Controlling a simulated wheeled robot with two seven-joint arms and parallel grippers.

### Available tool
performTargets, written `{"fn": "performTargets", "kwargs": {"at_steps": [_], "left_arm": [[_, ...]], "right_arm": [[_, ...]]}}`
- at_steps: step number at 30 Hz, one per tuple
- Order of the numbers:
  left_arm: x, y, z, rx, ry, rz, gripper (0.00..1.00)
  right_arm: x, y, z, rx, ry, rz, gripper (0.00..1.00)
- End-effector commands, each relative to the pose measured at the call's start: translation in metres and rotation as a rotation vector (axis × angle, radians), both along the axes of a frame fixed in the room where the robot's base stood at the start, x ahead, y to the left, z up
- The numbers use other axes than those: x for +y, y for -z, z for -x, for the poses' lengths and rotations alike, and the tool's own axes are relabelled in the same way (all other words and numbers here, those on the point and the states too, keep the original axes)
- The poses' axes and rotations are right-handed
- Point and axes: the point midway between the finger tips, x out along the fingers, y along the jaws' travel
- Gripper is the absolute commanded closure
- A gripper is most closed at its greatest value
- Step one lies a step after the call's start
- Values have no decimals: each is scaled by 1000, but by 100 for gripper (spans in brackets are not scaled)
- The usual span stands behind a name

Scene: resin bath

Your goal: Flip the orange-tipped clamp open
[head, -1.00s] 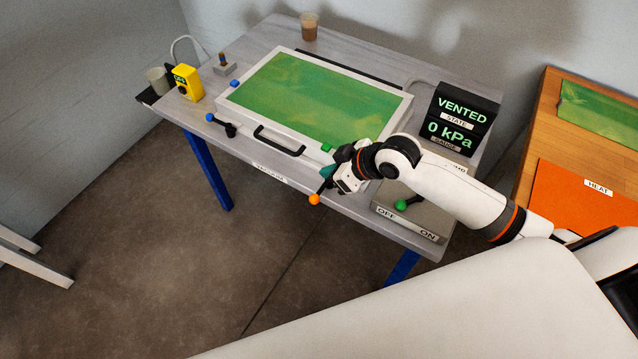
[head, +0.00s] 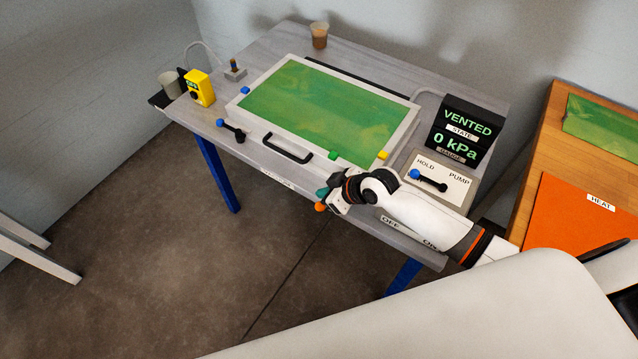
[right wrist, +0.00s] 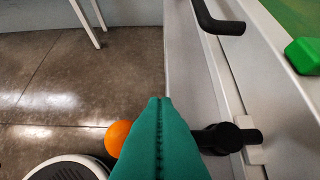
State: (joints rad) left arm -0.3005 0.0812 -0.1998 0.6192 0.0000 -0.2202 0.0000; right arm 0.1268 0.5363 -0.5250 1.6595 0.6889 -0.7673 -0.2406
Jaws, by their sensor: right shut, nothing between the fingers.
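The orange-tipped clamp shows in the head view as an orange ball (head: 320,207) at the front edge of the table, below the right front part of the white-framed lid (head: 239,103). My right gripper (head: 321,193), with teal fingers, is shut and empty right by the ball. In the right wrist view the shut teal fingers (right wrist: 158,101) cover the middle of the clamp's lever. The orange ball (right wrist: 119,138) shows left of them, and the black pivot (right wrist: 226,138) right of them. I cannot tell whether the fingers touch the lever. My left gripper is not in view.
A blue-tipped clamp (head: 230,130) and a black handle (head: 287,148) are on the lid's front side. The HOLD/PUMP panel (head: 455,190) and a display reading VENTED, 0 kPa (head: 465,130) stand to the right. The floor in front is clear.

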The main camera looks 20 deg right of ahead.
Motion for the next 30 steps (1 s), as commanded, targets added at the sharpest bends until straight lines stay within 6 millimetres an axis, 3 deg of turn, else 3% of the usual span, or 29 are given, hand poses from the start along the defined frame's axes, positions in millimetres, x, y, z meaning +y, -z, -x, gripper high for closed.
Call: {"fn": "performTargets", "kwargs": {"at_steps": [30], "left_arm": [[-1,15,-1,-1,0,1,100]], "right_arm": [[-4,1,5,0,-102,-1,100]]}}
